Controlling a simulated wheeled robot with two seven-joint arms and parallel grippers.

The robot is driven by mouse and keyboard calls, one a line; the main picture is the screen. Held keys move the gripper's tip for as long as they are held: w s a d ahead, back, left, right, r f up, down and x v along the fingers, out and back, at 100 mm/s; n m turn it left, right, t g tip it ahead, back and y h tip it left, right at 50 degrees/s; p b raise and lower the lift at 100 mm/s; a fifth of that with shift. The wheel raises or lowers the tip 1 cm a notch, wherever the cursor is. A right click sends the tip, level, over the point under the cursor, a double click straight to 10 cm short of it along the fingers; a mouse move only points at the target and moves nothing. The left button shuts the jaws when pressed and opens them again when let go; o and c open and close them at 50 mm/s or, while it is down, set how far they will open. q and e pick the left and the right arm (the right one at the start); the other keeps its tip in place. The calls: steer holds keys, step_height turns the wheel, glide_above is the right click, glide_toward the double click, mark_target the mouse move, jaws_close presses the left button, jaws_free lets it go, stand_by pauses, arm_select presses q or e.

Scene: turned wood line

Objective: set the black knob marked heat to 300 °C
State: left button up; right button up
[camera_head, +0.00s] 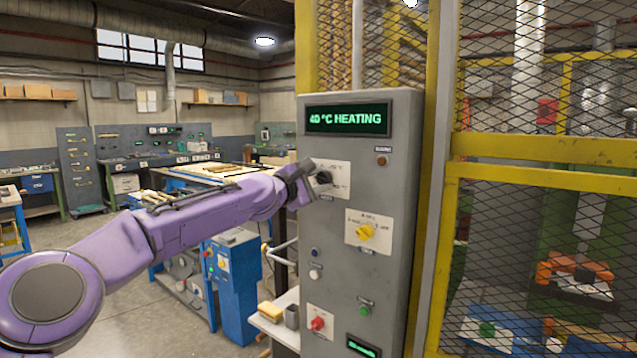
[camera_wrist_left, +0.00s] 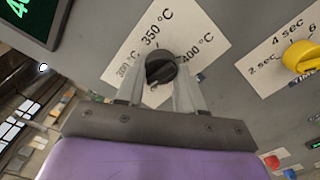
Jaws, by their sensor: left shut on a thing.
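The black knob (camera_head: 323,177) sits on a white label plate on the grey control cabinet. In the left wrist view the knob (camera_wrist_left: 161,67) has marks for 300, 350 and 400 °C around it. Its pointer direction is too small to tell for sure. My left gripper (camera_wrist_left: 160,84) is shut on the knob, one finger on each side. In the head view my left gripper (camera_head: 311,182) reaches the knob from the left and covers part of its plate. The green display (camera_head: 346,119) above reads 40 °C HEATING. My right gripper is not in view.
A yellow selector knob (camera_head: 365,232) with second marks sits below right of the black knob. A red knob (camera_head: 317,323) and small buttons are lower on the cabinet (camera_head: 398,180). A yellow mesh guard (camera_head: 545,145) stands at the right. Workbenches fill the background.

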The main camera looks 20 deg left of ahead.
arm_select(q)
steer(key=shift+m+b, duration=0.4)
steer(key=shift+m, duration=3.8)
steer(key=o, duration=1)
steer(key=shift+o, duration=0.2)
steer(key=shift+r, duration=0.1)
